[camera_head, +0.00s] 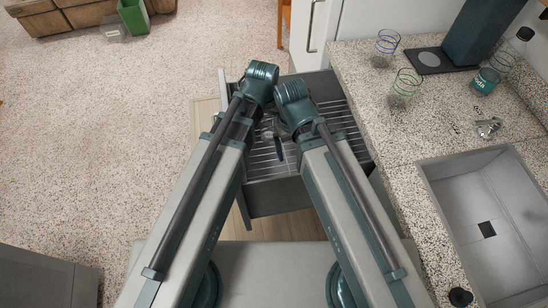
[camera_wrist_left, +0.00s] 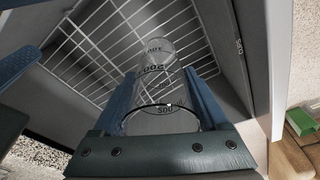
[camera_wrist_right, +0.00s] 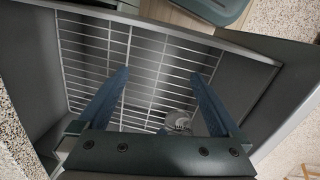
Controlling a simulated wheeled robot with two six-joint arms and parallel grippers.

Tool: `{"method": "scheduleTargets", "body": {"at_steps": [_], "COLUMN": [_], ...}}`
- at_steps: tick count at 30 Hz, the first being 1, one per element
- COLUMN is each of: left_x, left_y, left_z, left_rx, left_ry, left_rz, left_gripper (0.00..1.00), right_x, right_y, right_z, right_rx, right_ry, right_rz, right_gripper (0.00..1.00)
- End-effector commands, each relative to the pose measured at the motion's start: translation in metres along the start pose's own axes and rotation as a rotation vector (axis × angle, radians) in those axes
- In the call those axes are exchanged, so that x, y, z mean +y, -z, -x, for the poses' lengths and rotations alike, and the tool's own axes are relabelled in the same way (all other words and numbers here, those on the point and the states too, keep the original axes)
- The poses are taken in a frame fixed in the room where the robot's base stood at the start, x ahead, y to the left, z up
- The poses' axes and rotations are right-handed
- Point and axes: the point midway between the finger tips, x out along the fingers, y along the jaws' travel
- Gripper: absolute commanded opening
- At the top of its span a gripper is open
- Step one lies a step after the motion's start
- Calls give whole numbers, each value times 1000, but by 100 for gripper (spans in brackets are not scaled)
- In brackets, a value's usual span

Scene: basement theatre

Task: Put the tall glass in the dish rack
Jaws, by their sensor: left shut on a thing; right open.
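The tall glass (camera_wrist_left: 160,90) is a clear cylinder with dark printed marks. My left gripper (camera_wrist_left: 160,74) is shut around it, one finger on each side, over the dish rack. The dish rack is a white wire grid inside an open grey drawer; it shows in the head view (camera_head: 337,116), left wrist view (camera_wrist_left: 84,44) and right wrist view (camera_wrist_right: 88,50). My right gripper (camera_wrist_right: 159,73) is open over the rack with nothing between its fingers. A glass end (camera_wrist_right: 178,121) shows low near its right finger. In the head view my forearms mostly hide both grippers.
A sink (camera_head: 485,215) is at the right. The carpet at the left is open.

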Motion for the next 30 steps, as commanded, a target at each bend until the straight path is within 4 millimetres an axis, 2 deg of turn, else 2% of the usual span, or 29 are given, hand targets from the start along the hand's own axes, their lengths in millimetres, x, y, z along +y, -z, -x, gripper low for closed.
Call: {"method": "scheduleTargets", "body": {"at_steps": [1, 6, 12, 20, 30], "left_x": [1, 1, 2, 2, 2], "left_y": [11, 31, 40, 39, 32], "left_z": [-27, -57, -69, -74, -122], "left_rx": [0, 0, 1, 1, 1], "left_ry": [2, 9, 12, 13, 13], "left_rz": [15, 57, 81, 83, 83], "left_gripper": [4, 4, 4, 4, 4], "right_x": [-2, -5, -6, -6, -11], "right_y": [2, 3, 4, 4, 7], "right_z": [-25, -52, -62, -67, -116], "right_rx": [0, 0, 0, 0, 0], "right_ry": [0, 0, 0, 0, 0], "right_rz": [0, 0, 0, 0, 1], "right_gripper": [100, 100, 100, 100, 100]}}
